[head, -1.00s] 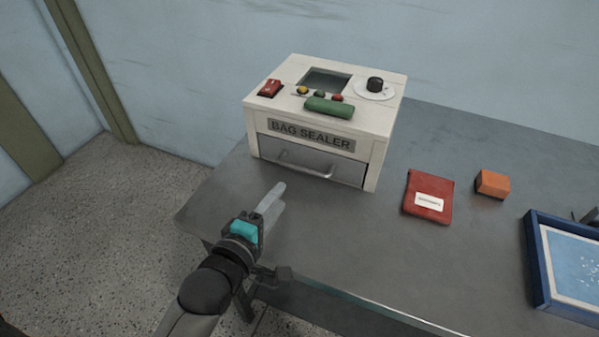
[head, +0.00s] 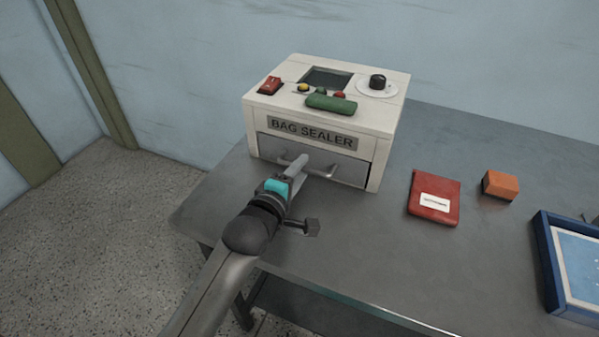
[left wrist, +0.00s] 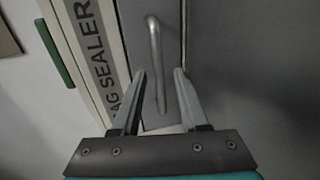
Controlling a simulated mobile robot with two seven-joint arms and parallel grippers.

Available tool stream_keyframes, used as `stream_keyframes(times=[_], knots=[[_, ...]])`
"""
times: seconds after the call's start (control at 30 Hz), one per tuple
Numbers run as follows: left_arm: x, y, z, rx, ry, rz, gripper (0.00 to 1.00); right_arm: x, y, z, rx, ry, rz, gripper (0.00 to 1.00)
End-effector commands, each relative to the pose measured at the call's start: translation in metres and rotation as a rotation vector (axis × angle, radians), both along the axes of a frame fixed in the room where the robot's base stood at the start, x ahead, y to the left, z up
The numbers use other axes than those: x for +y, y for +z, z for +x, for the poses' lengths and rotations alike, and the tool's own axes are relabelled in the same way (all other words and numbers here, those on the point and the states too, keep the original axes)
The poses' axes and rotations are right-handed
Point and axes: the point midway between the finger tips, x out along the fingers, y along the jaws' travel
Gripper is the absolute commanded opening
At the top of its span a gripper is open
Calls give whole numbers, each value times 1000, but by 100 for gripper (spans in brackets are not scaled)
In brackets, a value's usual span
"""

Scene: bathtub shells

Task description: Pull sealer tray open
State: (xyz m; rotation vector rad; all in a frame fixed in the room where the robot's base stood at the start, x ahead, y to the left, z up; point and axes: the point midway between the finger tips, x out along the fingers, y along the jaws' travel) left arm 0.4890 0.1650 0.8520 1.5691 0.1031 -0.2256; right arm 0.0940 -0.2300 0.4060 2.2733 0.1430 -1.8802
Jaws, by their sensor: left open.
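The white bag sealer (head: 376,122) stands at the back of the grey table. Its grey tray front (head: 350,171) is shut flush under the "BAG SEALER" label and carries a curved metal handle (head: 284,161). My left gripper (head: 308,165) is at the tray front, with its fingers partly over the handle in the head view. In the left wrist view the gripper (left wrist: 160,80) is open, and the handle (left wrist: 155,55) runs between its two fingers. I cannot tell whether a finger touches it. My right gripper is not in view.
A red pouch (head: 434,187) with a white label and an orange block (head: 500,186) lie right of the sealer. A blue tray (head: 548,262) is at the right edge. The table (head: 370,245) is bare in front of the sealer.

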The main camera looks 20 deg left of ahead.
Motion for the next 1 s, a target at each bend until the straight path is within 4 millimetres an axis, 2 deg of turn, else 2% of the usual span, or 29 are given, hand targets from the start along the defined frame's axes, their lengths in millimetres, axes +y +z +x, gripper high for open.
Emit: stream_keyframes(times=[0.2,0.6,1.0], knots=[[0,0,0,0,0,0,42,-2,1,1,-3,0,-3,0],[0,0,0,0,0,0,0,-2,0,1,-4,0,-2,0],[0,0,0,0,0,0,0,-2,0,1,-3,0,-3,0]])
